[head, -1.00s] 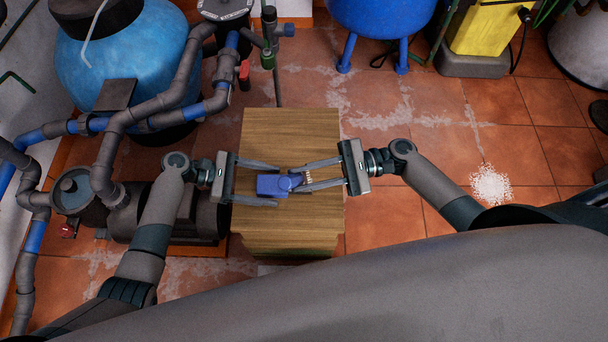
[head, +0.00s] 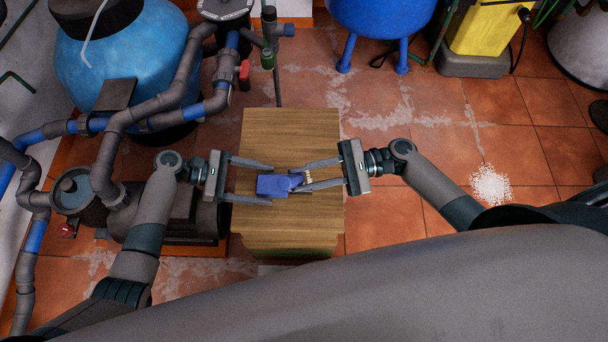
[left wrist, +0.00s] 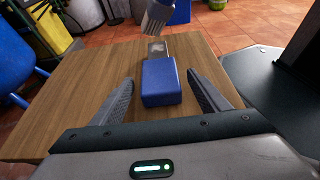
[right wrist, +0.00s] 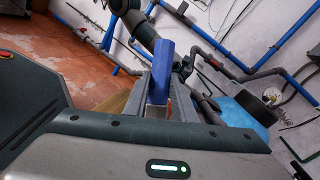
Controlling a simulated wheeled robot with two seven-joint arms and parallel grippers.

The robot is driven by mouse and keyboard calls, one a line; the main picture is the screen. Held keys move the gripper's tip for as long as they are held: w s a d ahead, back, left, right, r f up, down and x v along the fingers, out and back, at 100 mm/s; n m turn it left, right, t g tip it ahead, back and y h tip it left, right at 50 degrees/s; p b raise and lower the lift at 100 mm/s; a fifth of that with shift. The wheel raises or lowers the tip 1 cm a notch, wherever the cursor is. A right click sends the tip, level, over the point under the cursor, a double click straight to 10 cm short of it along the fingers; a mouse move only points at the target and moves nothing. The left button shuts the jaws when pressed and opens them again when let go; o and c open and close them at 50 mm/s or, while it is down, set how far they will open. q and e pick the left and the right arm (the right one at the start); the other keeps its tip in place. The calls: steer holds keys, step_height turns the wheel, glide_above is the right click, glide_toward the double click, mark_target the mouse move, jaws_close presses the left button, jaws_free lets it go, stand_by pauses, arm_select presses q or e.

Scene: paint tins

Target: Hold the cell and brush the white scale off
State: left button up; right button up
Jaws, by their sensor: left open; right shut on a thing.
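The cell is a blue block (head: 272,185) lying on the wooden table top. In the left wrist view the cell (left wrist: 161,82) has a grey plate end (left wrist: 157,50) with a pale patch, pointing away from that gripper. My left gripper (head: 271,185) is open, one finger on each side of the cell, with gaps visible. My right gripper (head: 292,180) is shut on the blue-handled brush (right wrist: 160,70). The brush's pale bristles (left wrist: 157,16) show above and beyond the plate end in the left wrist view. Whether they touch it I cannot tell.
Pipes and a pump (head: 75,190) stand close at left. A blue tank (head: 380,15) stands behind, and white granules (head: 490,185) lie on the floor at right.

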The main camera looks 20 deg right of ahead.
arm_select(q)
steer(key=shift+d, duration=0.1)
steer(key=shift+x, duration=0.8)
steer(key=c, duration=1.5)
steer(key=shift+f, duration=0.1)
